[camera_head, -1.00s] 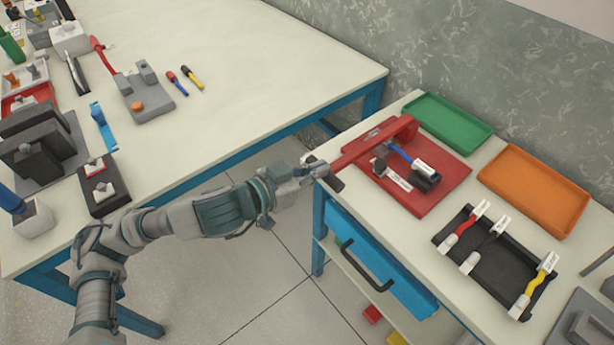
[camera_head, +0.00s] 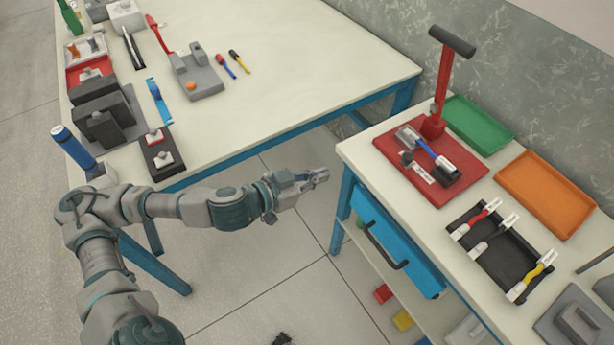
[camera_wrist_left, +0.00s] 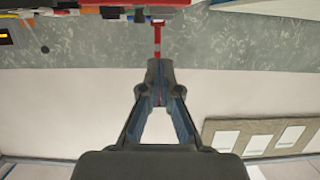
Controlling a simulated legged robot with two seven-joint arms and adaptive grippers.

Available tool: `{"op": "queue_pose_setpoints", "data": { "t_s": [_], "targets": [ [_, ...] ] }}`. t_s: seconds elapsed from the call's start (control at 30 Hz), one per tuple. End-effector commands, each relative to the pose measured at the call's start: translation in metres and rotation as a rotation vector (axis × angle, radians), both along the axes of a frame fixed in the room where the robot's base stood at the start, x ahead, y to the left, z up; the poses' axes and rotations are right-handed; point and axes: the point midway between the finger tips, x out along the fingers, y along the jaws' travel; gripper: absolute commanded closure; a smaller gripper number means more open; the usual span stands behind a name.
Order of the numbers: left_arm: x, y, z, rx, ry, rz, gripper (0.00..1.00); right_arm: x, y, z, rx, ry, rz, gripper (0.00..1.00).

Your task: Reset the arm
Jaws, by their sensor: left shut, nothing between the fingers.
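My left gripper (camera_head: 318,177) is shut and empty, in the gap between the two tables and left of the right table's near corner. In the left wrist view its fingers (camera_wrist_left: 159,72) meet with nothing between them. The red lever (camera_head: 442,85) with a dark crossbar handle stands upright on a red base plate (camera_head: 458,165) on the right table. My gripper is well apart from it. A blue-banded tool or cable (camera_head: 424,147) lies across grey and black blocks on the plate. A red post shows beyond the fingertips in the left wrist view (camera_wrist_left: 157,38). My right gripper is out of view.
A green tray (camera_head: 480,122), an orange tray (camera_head: 548,193) and a black holder (camera_head: 488,258) with three coloured clips lie on the right table. A blue drawer (camera_head: 400,245) is below its edge. The left table (camera_head: 290,75) carries several tools and fixtures.

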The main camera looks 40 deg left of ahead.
Motion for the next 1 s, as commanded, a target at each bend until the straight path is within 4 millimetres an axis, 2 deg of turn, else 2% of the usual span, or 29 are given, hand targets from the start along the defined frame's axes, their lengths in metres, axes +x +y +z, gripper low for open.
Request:
{"op": "queue_pose_setpoints", "data": {
  "t_s": [0.2, 0.77, 0.87, 0.97, 1.0],
  "targets": [
    [-0.004, 0.001, -0.005, 0.000, 0.005, -0.006, 1.00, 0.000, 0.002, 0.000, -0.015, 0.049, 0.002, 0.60],
    [-0.005, 0.000, -0.007, -0.002, 0.008, -0.007, 1.00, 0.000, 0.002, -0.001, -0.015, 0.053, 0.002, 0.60],
    [-0.008, -0.008, -0.019, -0.074, 0.070, -0.014, 1.00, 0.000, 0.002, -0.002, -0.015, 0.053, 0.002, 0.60],
    [-0.021, -0.035, -0.054, -0.290, 0.266, -0.028, 1.00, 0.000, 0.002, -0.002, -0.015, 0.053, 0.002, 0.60],
    [-0.031, -0.052, -0.073, -0.419, 0.388, -0.030, 1.00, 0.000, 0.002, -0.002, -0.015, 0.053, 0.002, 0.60]
  ]
}}
